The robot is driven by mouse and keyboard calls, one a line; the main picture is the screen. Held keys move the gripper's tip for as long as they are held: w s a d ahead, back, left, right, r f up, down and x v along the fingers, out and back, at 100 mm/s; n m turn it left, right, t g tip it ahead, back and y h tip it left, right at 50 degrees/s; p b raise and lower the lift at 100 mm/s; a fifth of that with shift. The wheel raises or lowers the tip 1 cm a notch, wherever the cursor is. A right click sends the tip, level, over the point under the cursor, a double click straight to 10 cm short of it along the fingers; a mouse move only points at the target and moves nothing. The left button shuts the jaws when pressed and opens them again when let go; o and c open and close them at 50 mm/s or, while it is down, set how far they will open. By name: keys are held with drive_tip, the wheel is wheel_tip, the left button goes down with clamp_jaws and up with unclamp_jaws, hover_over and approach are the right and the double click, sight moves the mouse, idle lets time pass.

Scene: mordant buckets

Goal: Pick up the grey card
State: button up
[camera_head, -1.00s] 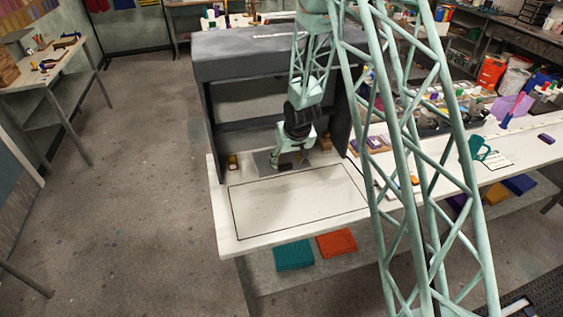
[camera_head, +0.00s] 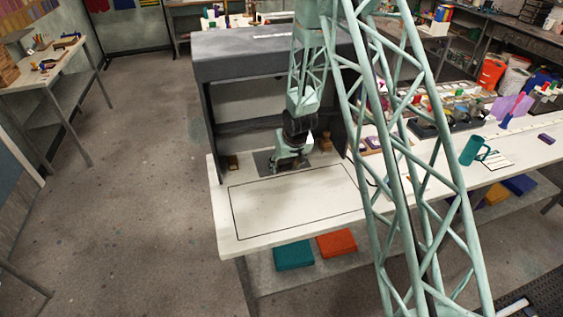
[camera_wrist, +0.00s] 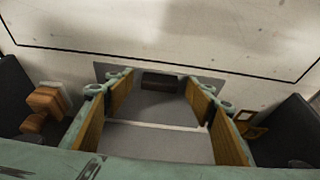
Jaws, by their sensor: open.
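My gripper (camera_head: 290,164) points down inside the dark booth, low over a grey sheet (camera_head: 264,163) on the white table. In the wrist view my gripper (camera_wrist: 158,82) is open, with its tan-padded fingers on either side of a grey panel with a pale edge (camera_wrist: 155,143), which looks like the grey card. Whether the fingers touch it, and whether it lies flat or stands, I cannot tell. A small dark block (camera_wrist: 160,81) sits on the grey sheet between the fingertips. In the head view the gripper hides most of this.
The dark booth (camera_head: 262,62) has walls on both sides and a top over my gripper. A wooden item (camera_wrist: 47,101) stands at the left in the wrist view, another (camera_wrist: 251,126) at the right. The outlined table area (camera_head: 295,202) in front is clear.

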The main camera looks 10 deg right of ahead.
drive_tip(key=shift+c, duration=0.2)
drive_tip(key=c, duration=0.9)
drive_tip(key=shift+r, duration=0.15)
drive_tip(key=shift+r, duration=1.5)
drive_tip(key=shift+s+r, duration=0.1)
drive_tip(key=shift+r, duration=0.05)
drive_tip(key=shift+s+d+b, duration=0.15)
drive_tip(key=shift+s+b, duration=0.15)
drive_tip(key=shift+s, duration=0.65)
drive_tip(key=s+b, duration=0.1)
drive_tip(key=s, duration=0.3)
drive_tip(key=s+d+r+b, duration=0.1)
drive_tip(key=s, duration=0.8)
drive_tip(key=shift+s+d+r+b, duration=0.2)
drive_tip(key=shift+s+b, duration=0.2)
